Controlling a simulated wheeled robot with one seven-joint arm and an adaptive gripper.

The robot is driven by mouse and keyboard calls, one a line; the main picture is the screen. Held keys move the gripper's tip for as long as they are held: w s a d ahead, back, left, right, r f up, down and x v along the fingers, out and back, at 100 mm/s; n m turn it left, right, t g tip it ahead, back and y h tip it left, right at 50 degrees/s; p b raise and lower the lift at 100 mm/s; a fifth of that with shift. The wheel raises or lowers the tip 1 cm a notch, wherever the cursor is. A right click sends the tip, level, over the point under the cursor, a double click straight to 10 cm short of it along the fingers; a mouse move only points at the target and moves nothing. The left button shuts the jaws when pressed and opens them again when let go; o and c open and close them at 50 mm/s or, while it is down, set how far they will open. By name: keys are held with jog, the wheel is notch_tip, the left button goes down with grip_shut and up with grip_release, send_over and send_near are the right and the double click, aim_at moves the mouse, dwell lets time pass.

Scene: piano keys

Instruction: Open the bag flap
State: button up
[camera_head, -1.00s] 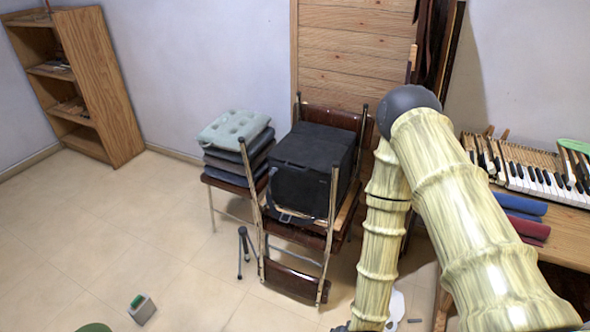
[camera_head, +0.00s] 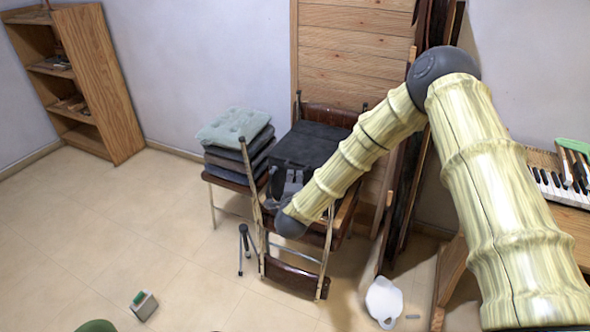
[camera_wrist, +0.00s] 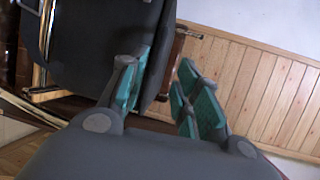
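The black bag (camera_head: 309,143) sits on a folding chair, with its top visible in the head view and much of its front hidden by my arm and gripper. My gripper (camera_head: 287,182) is at the bag's front left. In the wrist view, the bag's dark fabric (camera_wrist: 100,35) fills the upper left. There my gripper (camera_wrist: 163,72) is open, its teal-padded fingers apart. The left finger overlaps the bag, and an edge of dark fabric shows in the gap beside it. I cannot tell whether they touch, or which edge is the flap.
The chair (camera_head: 296,281) has metal legs and a raised back. Stacked cushions (camera_head: 237,128) stand close on its left. A small black tripod (camera_head: 244,247) is on the floor by the chair. Piano keys (camera_head: 560,187) lie on a bench at right. Floor at left is mostly clear.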

jog(key=p+x, duration=0.1)
jog(key=x, duration=0.7)
jog(key=shift+w+f+p, duration=0.15)
jog(key=shift+w+p, duration=0.15)
jog(key=shift+w, duration=0.05)
jog(key=shift+c, duration=0.2)
grip_shut()
